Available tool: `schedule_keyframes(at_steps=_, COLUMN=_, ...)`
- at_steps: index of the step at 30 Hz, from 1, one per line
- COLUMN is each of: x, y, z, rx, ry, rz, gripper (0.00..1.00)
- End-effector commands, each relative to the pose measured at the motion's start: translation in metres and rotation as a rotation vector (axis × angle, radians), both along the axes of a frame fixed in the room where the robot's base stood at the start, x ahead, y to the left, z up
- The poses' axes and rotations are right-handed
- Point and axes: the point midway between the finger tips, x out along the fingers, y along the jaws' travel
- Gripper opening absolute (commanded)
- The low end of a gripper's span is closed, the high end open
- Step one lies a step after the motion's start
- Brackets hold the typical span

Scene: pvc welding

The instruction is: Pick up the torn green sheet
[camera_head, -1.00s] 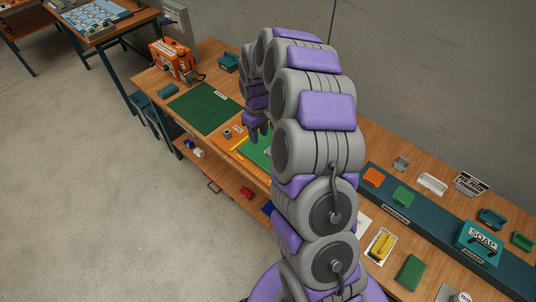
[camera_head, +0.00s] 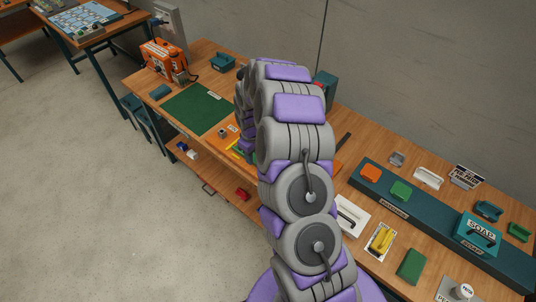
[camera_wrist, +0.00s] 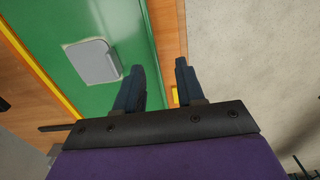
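The green sheet (camera_wrist: 118,28) fills much of the left half of the wrist view, with a grey rounded patch (camera_wrist: 93,62) lying on it. I cannot make out a tear. In the head view only a sliver of it shows beside my arm. My gripper (camera_wrist: 161,76) is open and empty in the wrist view. Its left finger overlaps the sheet's right part in the picture; its right finger is over the orange-brown strip and floor edge. I cannot tell the height or any contact. In the head view my arm hides the gripper.
A dark green mat (camera_head: 197,109) lies left of my arm on the wooden bench (camera_head: 133,80). An orange machine (camera_head: 163,62) stands behind it. A teal rack (camera_head: 410,208) with several small tools is at right. A yellow strip (camera_wrist: 45,75) runs beside the sheet.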

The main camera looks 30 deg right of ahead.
Motion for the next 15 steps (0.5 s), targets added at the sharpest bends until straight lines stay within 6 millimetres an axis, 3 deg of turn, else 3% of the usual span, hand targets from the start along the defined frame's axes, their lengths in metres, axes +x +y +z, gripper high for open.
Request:
schedule_keyframes(at_steps=7, x=0.001, y=-0.005, z=-0.039, rx=0.005, ry=0.007, rz=0.001, gripper=0.38)
schedule_keyframes(at_steps=15, x=0.001, y=-0.004, z=-0.042, rx=0.002, ry=0.002, rz=0.000, gripper=0.38)
